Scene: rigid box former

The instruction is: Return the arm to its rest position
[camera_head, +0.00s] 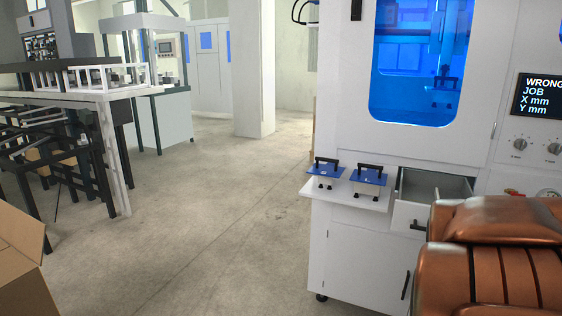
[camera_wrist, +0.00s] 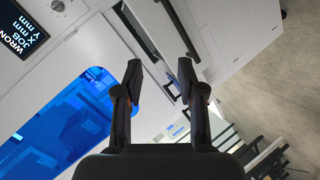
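My gripper (camera_wrist: 160,72) shows in the wrist view. Its two dark fingers are spread apart with nothing held between them. Behind the fingers, the tilted wrist view shows the white machine front and blue window (camera_wrist: 62,120). In the head view the copper-coloured parts of my arm (camera_head: 500,262) fill the lower right corner, in front of the white machine (camera_head: 360,245). My gripper itself is not visible in the head view.
The machine's drawer (camera_head: 411,216) stands open. Beside it, a white shelf (camera_head: 340,196) holds two blue plates with black handles. The display (camera_head: 540,95) reads "WRONG JOB". A cardboard box (camera_head: 22,265) is at lower left, near a white-topped bench (camera_head: 60,97). The floor between is clear.

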